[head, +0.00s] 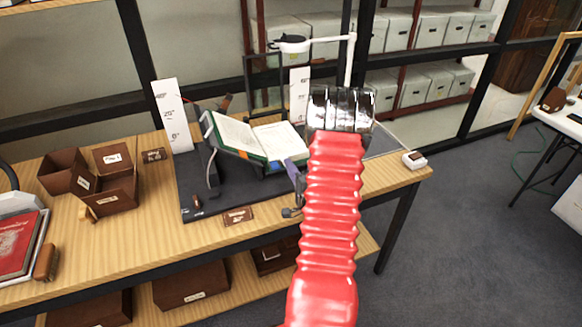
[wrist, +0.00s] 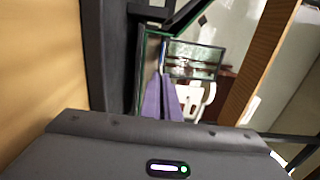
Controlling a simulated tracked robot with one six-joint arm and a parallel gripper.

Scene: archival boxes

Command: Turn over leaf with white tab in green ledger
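The green ledger (head: 237,134) lies open on a dark cradle in the head view, with pale pages on both sides and a green cover edge. I cannot make out a white tab on any leaf. My red arm reaches up from the bottom, just right of the ledger. My gripper's purple fingers (head: 297,172) show partly beside the arm, near the ledger's lower right corner. In the wrist view the two purple fingers (wrist: 163,98) lie close together, with nothing visible between them. I cannot tell whether they touch the ledger.
A dark board (head: 190,190) lies under the cradle on the wooden table (head: 130,240). A white scale marker (head: 172,115) stands left of the ledger. Brown boxes (head: 113,195) and a red book (head: 18,245) are further left.

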